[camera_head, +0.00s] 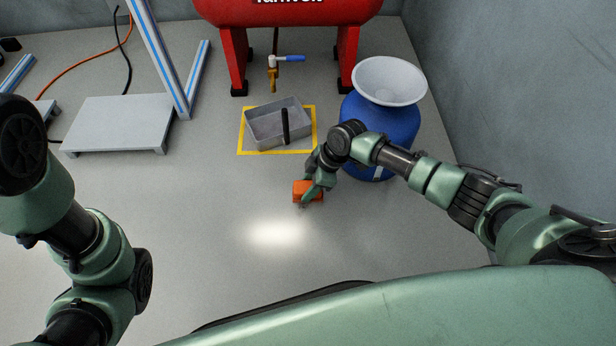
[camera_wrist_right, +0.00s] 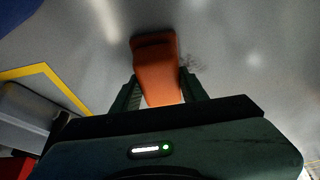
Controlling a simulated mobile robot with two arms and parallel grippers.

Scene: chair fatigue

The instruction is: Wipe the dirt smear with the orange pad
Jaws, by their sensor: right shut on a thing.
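The orange pad (camera_head: 302,190) is in my right gripper (camera_head: 314,188), low over the grey floor in the middle of the head view. In the right wrist view the pad (camera_wrist_right: 157,70) sits between the two dark green fingers, which are shut on it. A faint dark dirt smear (camera_wrist_right: 189,63) shows on the floor just right of the pad in the wrist view. I cannot tell whether the pad touches the floor. My left arm enters at the left of the head view, but its gripper is out of frame.
A grey tray (camera_head: 262,128) with a black upright bar stands in a yellow floor outline (camera_head: 247,154). A blue drum (camera_head: 378,118) with a white funnel top stands close behind my right arm. A red tank (camera_head: 236,62) on legs is at the back. The floor in front is clear.

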